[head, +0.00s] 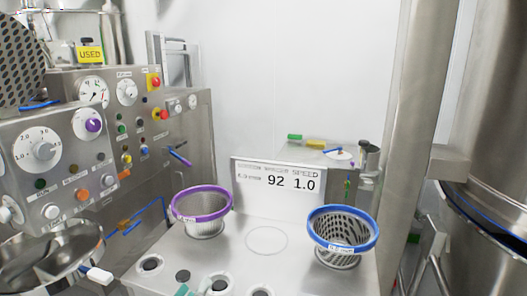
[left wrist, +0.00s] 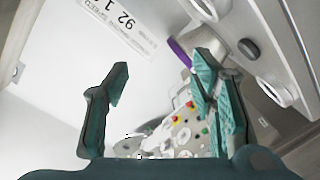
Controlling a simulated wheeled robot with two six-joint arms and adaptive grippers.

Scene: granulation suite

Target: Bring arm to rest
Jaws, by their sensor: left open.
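My left gripper (left wrist: 163,76) fills the lower part of the left wrist view. Its two teal fingers are spread wide apart with nothing held between them. In the head view only a small teal part of the left gripper (head: 184,291) shows at the bottom edge, low over the front of the steel worktop (head: 225,255). The rest of the left arm is out of the head view. My right gripper is in neither view.
A purple-rimmed basket (head: 202,207) and a blue-rimmed basket (head: 342,232) stand on the worktop, with an empty ring mark (head: 267,240) between them. A sign (head: 277,178) stands behind. A control panel (head: 55,150) and steel bowl (head: 45,255) are at left, a large steel vessel (head: 490,120) at right.

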